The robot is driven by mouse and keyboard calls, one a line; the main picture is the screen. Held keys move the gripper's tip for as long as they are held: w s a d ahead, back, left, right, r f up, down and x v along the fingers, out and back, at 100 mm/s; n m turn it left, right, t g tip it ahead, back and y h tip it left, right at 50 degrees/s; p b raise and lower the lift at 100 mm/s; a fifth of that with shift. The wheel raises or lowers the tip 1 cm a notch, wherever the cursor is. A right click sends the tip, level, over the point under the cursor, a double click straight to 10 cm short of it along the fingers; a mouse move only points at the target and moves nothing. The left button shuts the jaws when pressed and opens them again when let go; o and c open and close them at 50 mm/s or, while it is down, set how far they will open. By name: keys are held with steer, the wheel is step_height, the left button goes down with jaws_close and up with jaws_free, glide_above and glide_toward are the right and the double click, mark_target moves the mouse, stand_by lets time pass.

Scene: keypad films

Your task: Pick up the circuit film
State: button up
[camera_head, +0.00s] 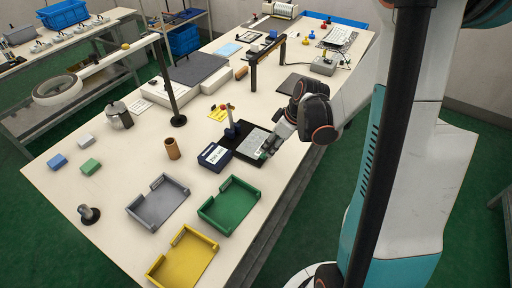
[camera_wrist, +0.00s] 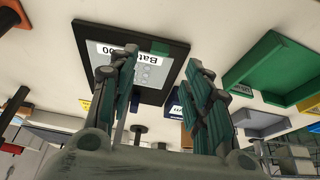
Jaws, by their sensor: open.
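The circuit film appears to be the grey printed sheet (camera_head: 252,142) lying in a black shallow tray (camera_head: 238,152) near the table's right edge. In the wrist view the sheet (camera_wrist: 150,72) shows pale markings, a green tab at one edge and a white label with partly hidden lettering, inside the dark tray frame (camera_wrist: 180,45). My gripper (camera_head: 266,153) is over the tray's right side in the head view. In the wrist view my gripper (camera_wrist: 163,80) is open, its two fingers apart with nothing between them. The left finger hides part of the sheet and label.
A dark blue labelled box (camera_head: 214,157) stands next to the tray. Green (camera_head: 229,204), grey (camera_head: 158,202) and yellow (camera_head: 183,257) open trays lie nearer the front. A small post (camera_head: 231,125) with a red top stands just behind the tray.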

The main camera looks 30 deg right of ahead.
steer(key=shift+d+b+x, duration=0.15)
steer(key=shift+b+x, duration=0.6)
steer(key=shift+x, duration=0.85)
steer(key=shift+d+b+x, duration=0.1)
steer(key=shift+b+x, duration=0.65)
steer(key=shift+x, duration=0.85)
steer(key=shift+s, duration=0.25)
steer(key=c, duration=0.8)
steer(key=shift+r, duration=0.1)
